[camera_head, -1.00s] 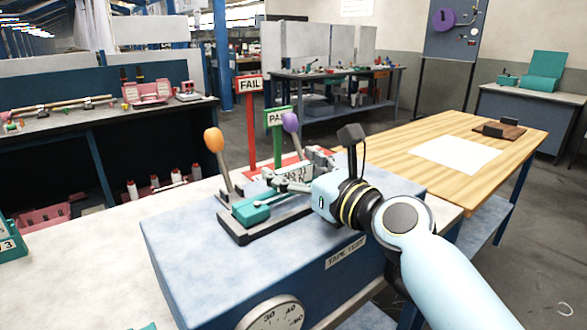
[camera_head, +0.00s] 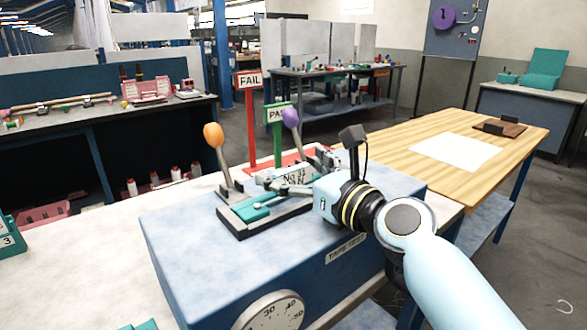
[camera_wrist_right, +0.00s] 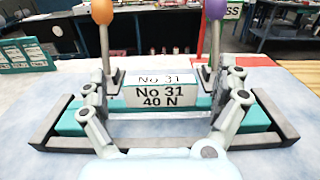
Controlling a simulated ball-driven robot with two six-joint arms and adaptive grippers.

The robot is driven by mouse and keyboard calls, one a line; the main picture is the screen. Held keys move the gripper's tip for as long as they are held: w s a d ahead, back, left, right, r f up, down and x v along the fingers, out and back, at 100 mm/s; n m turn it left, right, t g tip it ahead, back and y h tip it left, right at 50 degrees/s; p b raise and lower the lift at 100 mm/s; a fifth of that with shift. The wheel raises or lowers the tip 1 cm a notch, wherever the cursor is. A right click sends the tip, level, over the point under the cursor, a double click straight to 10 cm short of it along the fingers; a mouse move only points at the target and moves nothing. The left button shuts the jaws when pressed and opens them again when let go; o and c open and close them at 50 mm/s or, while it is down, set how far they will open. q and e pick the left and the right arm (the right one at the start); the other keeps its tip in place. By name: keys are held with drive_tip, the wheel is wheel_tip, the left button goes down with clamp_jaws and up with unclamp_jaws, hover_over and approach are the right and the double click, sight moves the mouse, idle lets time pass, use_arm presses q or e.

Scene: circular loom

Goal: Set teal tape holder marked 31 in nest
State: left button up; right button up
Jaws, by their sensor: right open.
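The teal tape holder (camera_head: 250,213) lies lengthwise in the dark nest (camera_head: 242,235) on top of the blue tape tester. In the right wrist view the holder (camera_wrist_right: 75,122) sits between the nest's dark end bars (camera_wrist_right: 278,116), and its upright white label reads "No 31 40 N". My right gripper (camera_head: 294,170) is over the middle of the holder. Its open fingers stand at the two sides of the label in the wrist view (camera_wrist_right: 165,85). Whether a finger touches the holder is unclear. My left gripper is not in view.
An orange-knobbed lever (camera_head: 214,138) and a purple-knobbed lever (camera_head: 291,120) stand just behind the nest. Red FAIL (camera_head: 250,80) and green PASS (camera_head: 277,115) signs rise behind. A dial (camera_head: 272,312) is on the tester's front. The pale bench at left is mostly clear.

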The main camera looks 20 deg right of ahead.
drive_tip(key=v, duration=1.1)
drive_tip(key=shift+s+d+r, duration=0.1)
drive_tip(key=shift+s, duration=0.3)
